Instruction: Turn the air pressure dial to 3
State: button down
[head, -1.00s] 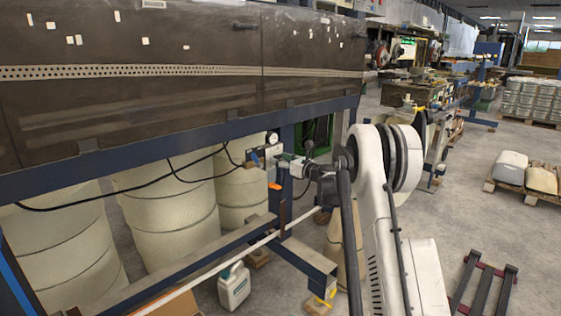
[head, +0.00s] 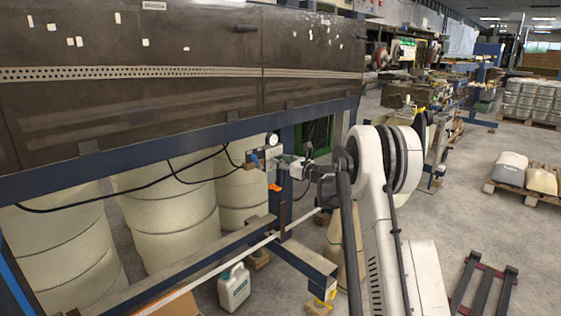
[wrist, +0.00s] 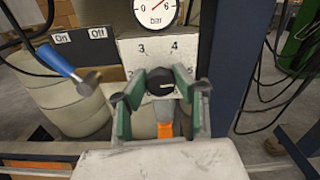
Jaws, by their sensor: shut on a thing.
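The air pressure dial (wrist: 160,82) is a round black knob with a pale mark, on a white panel (wrist: 135,52) printed with numbers; 3 and 4 show above it. The pale mark looks roughly sideways, but the number it points to is unclear. My gripper (wrist: 158,92) has its green-padded fingers closed on the dial, one on each side. A round pressure gauge (wrist: 155,14) marked "bar" is above the panel; its reading is unclear. In the head view the gauge (head: 272,139) is small, and my gripper (head: 286,163) reaches the panel from the right, hiding the dial.
A blue-handled lever (wrist: 57,62) and On/Off labels (wrist: 80,35) are left of the dial. An orange part (wrist: 165,130) is below it. A blue frame post (wrist: 222,70) stands close on the right. Black hoses hang nearby, with pale drums (head: 165,215) behind.

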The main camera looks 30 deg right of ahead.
jog(key=n, duration=2.2)
jog(key=shift+a+f+n+p, duration=0.15)
jog(key=shift+f+n+p, duration=0.15)
jog(key=shift+p, duration=0.05)
dwell(0.4)
jog(key=c, duration=1.4)
grip_release()
jog(key=shift+o, duration=0.2)
jog(key=v, duration=1.2)
